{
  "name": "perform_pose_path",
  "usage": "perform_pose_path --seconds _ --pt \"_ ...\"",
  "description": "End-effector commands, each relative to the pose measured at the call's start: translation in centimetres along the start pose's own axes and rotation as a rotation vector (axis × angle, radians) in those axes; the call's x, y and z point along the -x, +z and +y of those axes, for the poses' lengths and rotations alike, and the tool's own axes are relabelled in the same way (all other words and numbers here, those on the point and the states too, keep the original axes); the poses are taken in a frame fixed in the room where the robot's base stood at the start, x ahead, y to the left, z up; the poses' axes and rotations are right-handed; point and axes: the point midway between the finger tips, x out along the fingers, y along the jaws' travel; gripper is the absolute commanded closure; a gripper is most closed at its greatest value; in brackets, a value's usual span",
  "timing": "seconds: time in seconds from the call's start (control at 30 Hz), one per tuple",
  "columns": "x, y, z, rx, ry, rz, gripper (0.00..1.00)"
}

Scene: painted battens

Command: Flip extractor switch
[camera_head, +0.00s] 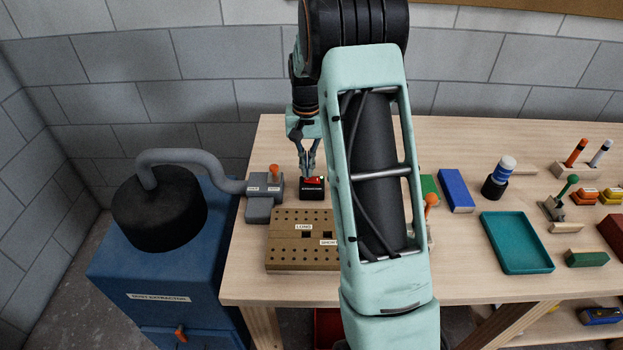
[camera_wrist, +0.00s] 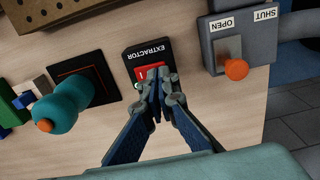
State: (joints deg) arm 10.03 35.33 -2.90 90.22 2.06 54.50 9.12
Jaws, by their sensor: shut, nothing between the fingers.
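The extractor switch (camera_wrist: 148,54) is a small black box labelled EXTRACTOR with a red rocker (camera_wrist: 148,71) in the wrist view. It also shows in the head view (camera_head: 312,193), on the bench near its back left. The rocker has a white line mark, and a bit of green shows beside it. My gripper (camera_wrist: 157,74) is shut and empty, pointing down with its fingertips over the rocker and hiding part of it. I cannot tell whether the tips touch it. In the head view my gripper (camera_head: 309,172) is right above the switch.
A grey gate block (camera_head: 264,197) with an orange knob and OPEN and SHUT labels stands close left of the switch. A drilled wooden block (camera_head: 290,252) lies in front. The blue dust extractor (camera_head: 170,280) stands left of the bench. A teal tray (camera_head: 516,243) lies right.

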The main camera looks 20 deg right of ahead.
Motion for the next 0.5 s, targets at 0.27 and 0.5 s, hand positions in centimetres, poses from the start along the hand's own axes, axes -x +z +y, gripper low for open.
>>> perform_pose_path --seconds 0.27,0.5 --pt "-0.51 0.01 0.00 0.000 0.000 0.000 1.00" --pt "-0.87 0.01 0.00 0.000 0.000 0.000 1.00"
